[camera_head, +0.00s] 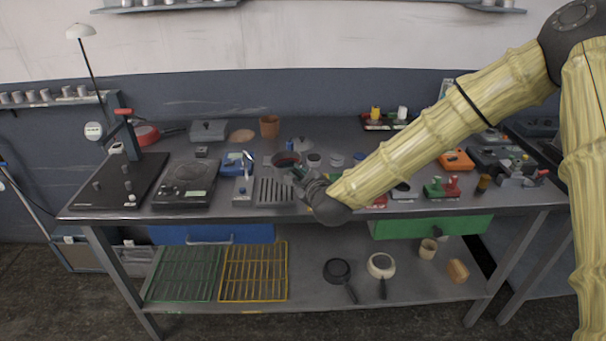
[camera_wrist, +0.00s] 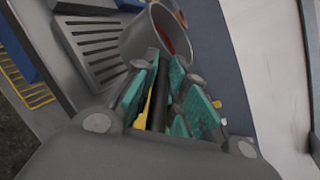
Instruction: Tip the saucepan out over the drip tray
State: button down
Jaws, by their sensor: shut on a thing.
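The saucepan (camera_head: 287,160) is small and grey, with something dark red inside. In the head view it is just behind the drip tray, its opening facing up; I cannot tell its exact tilt or height. In the wrist view the saucepan (camera_wrist: 150,38) is ahead of my fingers. My gripper (camera_head: 301,176) is shut on its dark handle, which shows between the teal finger pads in the wrist view (camera_wrist: 160,103). The drip tray (camera_head: 268,192) is a slotted metal tray on the bench. It also shows beside the pan in the wrist view (camera_wrist: 97,46).
A terracotta pot (camera_head: 270,127) is behind the pan. Small grey cups (camera_head: 314,160) stand close on its right. My arm covers part of the bench's right side.

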jog(key=shift+s+a+f+n+t+h+b, duration=0.25)
jog(key=shift+a+n+t+b, duration=0.35)
jog(key=shift+n+b, duration=0.8)
jog(key=shift+s+a+f+n+t+h+b, duration=0.1)
jog(key=shift+s+a+n+t+h+b, duration=0.45)
jog(key=shift+n, duration=1.1)
jog(key=shift+s+a+f+n+t+b, duration=0.15)
jog(key=shift+a+n+t+b, duration=0.55)
jog(key=shift+n+b, duration=0.9)
jog(key=shift+d+r+t, duration=0.1)
jog(key=shift+t, duration=0.15)
jog(key=shift+r, duration=0.1)
jog(key=m+p, duration=0.1)
jog(key=p, duration=0.2)
jog(key=shift+d+r, duration=0.15)
jog(key=shift+r, duration=0.25)
jog(key=m+g+p, duration=0.1)
jog(key=p, duration=0.2)
jog(key=d+r+m+p, duration=0.1)
jog(key=m+p, duration=0.1)
jog(key=shift+w+g+p, duration=0.2)
jog(key=shift+g+p, duration=0.2)
jog(key=shift+m, duration=0.25)
